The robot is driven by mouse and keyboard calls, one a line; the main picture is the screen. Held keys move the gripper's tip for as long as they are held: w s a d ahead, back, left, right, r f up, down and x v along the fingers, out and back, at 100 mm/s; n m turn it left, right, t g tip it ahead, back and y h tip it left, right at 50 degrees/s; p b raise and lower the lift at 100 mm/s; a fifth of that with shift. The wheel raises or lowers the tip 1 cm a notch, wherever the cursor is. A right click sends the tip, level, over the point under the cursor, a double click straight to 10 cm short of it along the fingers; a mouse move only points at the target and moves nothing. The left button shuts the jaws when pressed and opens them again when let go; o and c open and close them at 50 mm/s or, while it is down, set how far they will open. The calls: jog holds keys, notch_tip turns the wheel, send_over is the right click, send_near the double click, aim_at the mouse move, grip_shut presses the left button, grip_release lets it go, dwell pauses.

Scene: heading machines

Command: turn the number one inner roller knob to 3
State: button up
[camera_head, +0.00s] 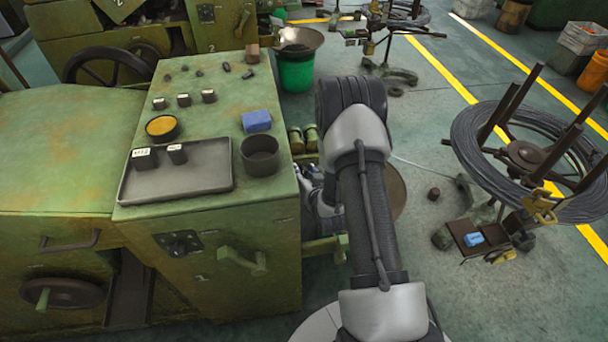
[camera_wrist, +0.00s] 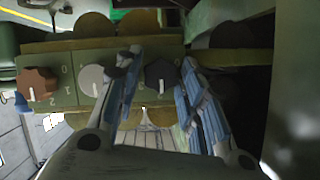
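In the wrist view a green panel (camera_wrist: 67,89) carries three knobs in a row: a brown one (camera_wrist: 38,84), a light grey one (camera_wrist: 92,79) and a black one (camera_wrist: 161,76). Small white digits are painted around them, only partly readable. The brown and black knobs show white pointer marks toward the lower side of the picture. My gripper (camera_wrist: 161,62) has its blue-padded fingers apart, one on each side of the black knob. I cannot tell whether the pads touch it.
Brass-coloured rollers (camera_wrist: 139,23) lie beside the panel. A dark green wall (camera_wrist: 292,90) stands close on the right. In the head view, the green machine (camera_head: 240,225) bears a grey tray (camera_head: 200,182), a blue block (camera_head: 256,121) and cups. A wire coil stand (camera_head: 525,153) stands right.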

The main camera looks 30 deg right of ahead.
jog(key=c, duration=0.8)
jog(key=shift+o, duration=0.2)
jog(key=m, duration=0.1)
jog(key=m+t+y, duration=0.1)
jog(key=m+y, duration=0.1)
jog(key=m, duration=0.1)
jog(key=shift+d+f, duration=0.15)
jog(key=shift+d, duration=0.1)
jog(key=m+t+y, duration=0.1)
jog(key=m, duration=0.1)
jog(key=m+t+y, duration=0.1)
jog(key=m, duration=0.1)
jog(key=shift+f+m, duration=0.1)
jog(key=shift+m, duration=0.2)
dwell(0.4)
jog(key=o, duration=0.8)
jog(key=shift+c, duration=0.2)
